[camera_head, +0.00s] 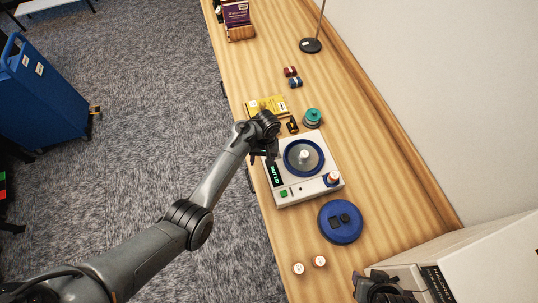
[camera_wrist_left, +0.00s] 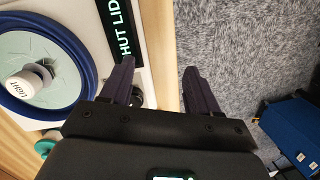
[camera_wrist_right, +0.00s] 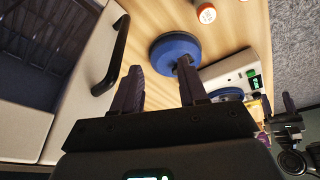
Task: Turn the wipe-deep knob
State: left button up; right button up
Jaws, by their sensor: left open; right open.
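The white machine (camera_head: 300,193) sits on the wooden bench. It has a blue-rimmed round dish (camera_head: 289,146) with a white knob (camera_head: 304,155) in its middle; in the left wrist view this knob (camera_wrist_left: 30,82) reads "LIGHT". An orange-and-white knob (camera_head: 333,178) stands at its near right corner; its marking is too small to read. The lit display (camera_wrist_left: 122,30) partly reads "HUT LID". My left gripper (camera_wrist_left: 158,80) is open and empty over the machine's left edge, beside a small dark knob (camera_wrist_left: 137,98). My right gripper (camera_wrist_right: 158,68) is open and empty, near the blue disc.
A blue disc (camera_head: 334,234) with dark parts on top lies in front of the machine. Two small orange-and-white jars (camera_head: 299,269) stand nearer. A green-topped round item (camera_head: 313,116) and yellow box (camera_head: 270,104) are behind. A large pale box (camera_head: 475,258) with a black handle (camera_wrist_right: 118,50) bounds the right.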

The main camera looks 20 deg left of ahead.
pick_arm(q)
jog(key=w+r+t, duration=0.2)
jog(key=w+r, duration=0.5)
notch_tip(320, 180, down, 11)
jog(key=b, duration=0.2)
jog(key=shift+r+b, duration=0.2)
jog(key=shift+b, duration=0.2)
jog(key=shift+c, duration=0.2)
jog(key=c, duration=1)
jog(key=shift+m, duration=0.3)
jog(key=m+p, duration=0.1)
jog(key=m, duration=0.2)
jog(key=shift+r+p, duration=0.1)
jog(key=shift+p, duration=0.2)
jog(key=m, duration=0.5)
jog(key=shift+p, duration=0.4)
jog(key=shift+m, duration=0.3)
